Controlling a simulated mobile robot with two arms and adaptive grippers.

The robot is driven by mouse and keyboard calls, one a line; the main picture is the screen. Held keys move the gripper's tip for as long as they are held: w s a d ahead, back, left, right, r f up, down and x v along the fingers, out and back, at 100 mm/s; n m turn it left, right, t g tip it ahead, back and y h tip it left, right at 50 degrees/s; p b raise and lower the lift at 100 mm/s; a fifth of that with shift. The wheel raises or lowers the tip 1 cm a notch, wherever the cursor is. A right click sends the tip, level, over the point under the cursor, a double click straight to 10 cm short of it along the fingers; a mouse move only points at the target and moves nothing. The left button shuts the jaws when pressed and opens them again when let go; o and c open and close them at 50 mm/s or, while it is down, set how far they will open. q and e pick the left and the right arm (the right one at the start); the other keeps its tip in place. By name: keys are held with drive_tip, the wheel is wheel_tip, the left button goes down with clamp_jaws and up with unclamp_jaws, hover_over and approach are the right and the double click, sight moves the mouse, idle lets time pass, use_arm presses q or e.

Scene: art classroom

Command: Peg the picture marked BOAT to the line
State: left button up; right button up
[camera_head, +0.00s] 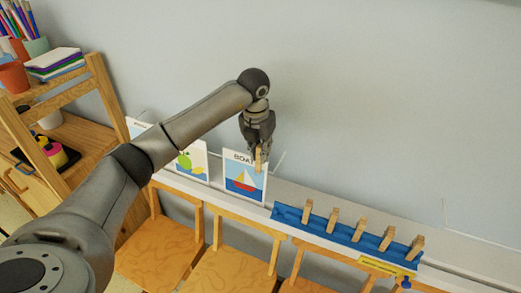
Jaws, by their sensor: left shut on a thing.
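My left gripper (258,152) points down at the card's top right corner. It is shut on a wooden peg (259,160), which overlaps the card's upper edge in the view. I cannot tell whether the peg grips the card. The line is too faint to make out clearly. My right gripper is out of view.
A blue strip (345,236) with several wooden pegs (360,229) lies on the white ledge (475,260). A fruit picture (192,163) stands left, partly behind my left arm. Wooden chairs (225,270) stand in front. A wooden shelf (104,95) is at left.

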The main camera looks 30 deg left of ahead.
use_arm(q)
drive_tip(key=o, duration=0.9)
drive_tip(key=shift+s+f, duration=0.1)
drive_tip(key=shift+f, duration=0.05)
drive_tip(key=shift+o, duration=1.2)
drive_tip(key=shift+r, duration=0.25)
drive_tip(key=shift+s+r+p, duration=0.25)
drive_tip(key=shift+r+p, duration=0.85)
drive_tip(key=shift+r, duration=0.55)
drive_tip(key=shift+s+r+p, duration=0.2)
drive_tip(key=shift+r+p, duration=0.9)
drive_tip(key=shift+r, duration=0.5)
drive_tip(key=shift+r, duration=0.1)
